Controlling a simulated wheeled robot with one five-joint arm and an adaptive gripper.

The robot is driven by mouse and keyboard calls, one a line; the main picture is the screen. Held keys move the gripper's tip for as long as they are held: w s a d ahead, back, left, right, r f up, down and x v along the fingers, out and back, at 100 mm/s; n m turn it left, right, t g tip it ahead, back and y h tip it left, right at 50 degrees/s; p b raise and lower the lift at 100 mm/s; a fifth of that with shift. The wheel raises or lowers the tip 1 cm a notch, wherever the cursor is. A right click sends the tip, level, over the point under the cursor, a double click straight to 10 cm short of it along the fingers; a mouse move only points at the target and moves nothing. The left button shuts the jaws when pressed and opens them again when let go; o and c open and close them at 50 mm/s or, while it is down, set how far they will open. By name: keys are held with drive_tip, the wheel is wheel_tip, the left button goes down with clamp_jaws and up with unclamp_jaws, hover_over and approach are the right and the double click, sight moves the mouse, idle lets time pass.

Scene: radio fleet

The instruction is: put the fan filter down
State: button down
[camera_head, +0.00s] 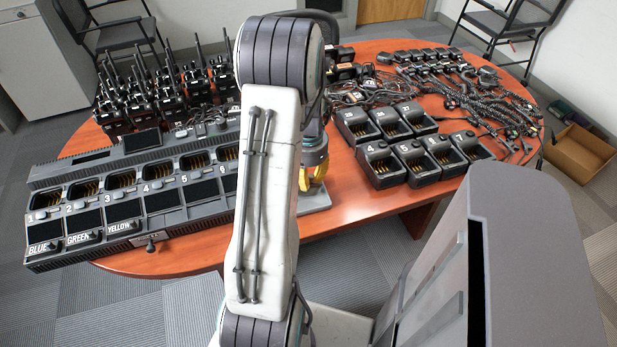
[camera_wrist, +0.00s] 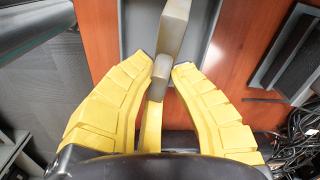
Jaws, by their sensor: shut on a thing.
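A narrow beige-grey piece (camera_wrist: 173,28) stands between my yellow fingertips in the wrist view. I take it to be the fan filter, seen nearly edge-on. My gripper (camera_wrist: 163,70) is shut on it. In the head view my gripper (camera_head: 314,188) is partly hidden behind my own arm, at the table's near edge, and the filter cannot be made out. Below the fingers a flat grey plate (camera_head: 315,202) lies on the red-brown table; it also shows in the wrist view (camera_wrist: 137,35). Whether the filter touches the plate cannot be told.
A long multi-bay charger (camera_head: 160,222) fills the table to the left, with several radios (camera_head: 160,95) behind it. Single chargers (camera_head: 405,165) stand to the right. Tangled cables (camera_head: 365,92) lie behind. Bare tabletop (camera_head: 345,205) shows just right of my gripper.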

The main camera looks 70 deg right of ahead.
drive_tip(key=c, duration=1.2)
unclamp_jaws()
drive_tip(key=shift+c, duration=0.2)
wheel_tip(320, 180, up, 12)
drive_tip(key=p, duration=0.1)
drive_tip(key=shift+r+p, duration=0.15)
drive_tip(key=shift+p, duration=0.2)
